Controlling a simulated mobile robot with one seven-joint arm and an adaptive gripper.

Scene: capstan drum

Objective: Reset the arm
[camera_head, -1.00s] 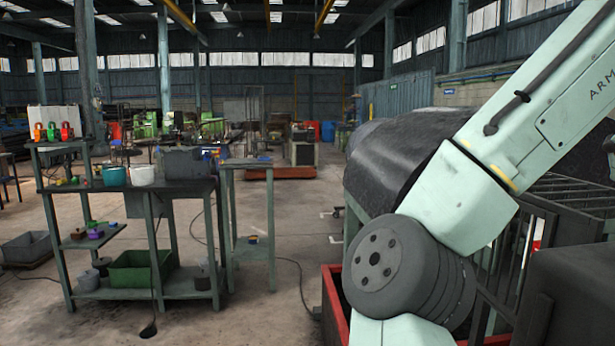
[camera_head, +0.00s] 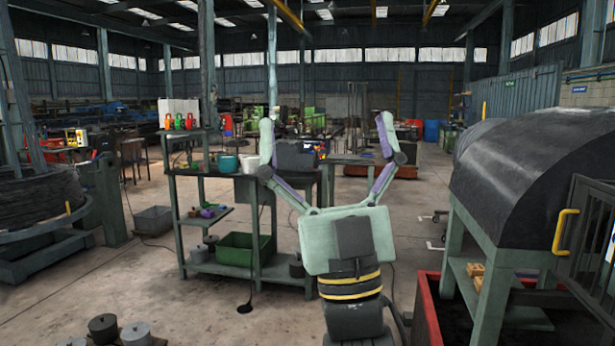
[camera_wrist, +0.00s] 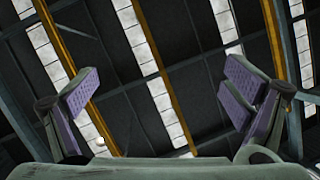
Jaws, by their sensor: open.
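My gripper (camera_head: 326,140) stands upright in the middle of the head view, with its pale green body and two fingers spread wide. It is open, and nothing is between the fingers. In the wrist view its purple-padded fingers (camera_wrist: 160,105) are far apart against the roof, with only beams and skylights beyond. The gripper hides part of the workbench behind it.
A green workbench (camera_head: 222,174) holds a teal pot, a white pot and a green bin (camera_head: 244,249). A black drum-shaped housing (camera_head: 530,165) stands at the right above a red-edged tray (camera_head: 428,310). A cable drum (camera_head: 38,200) is at the left. Open floor lies at centre left.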

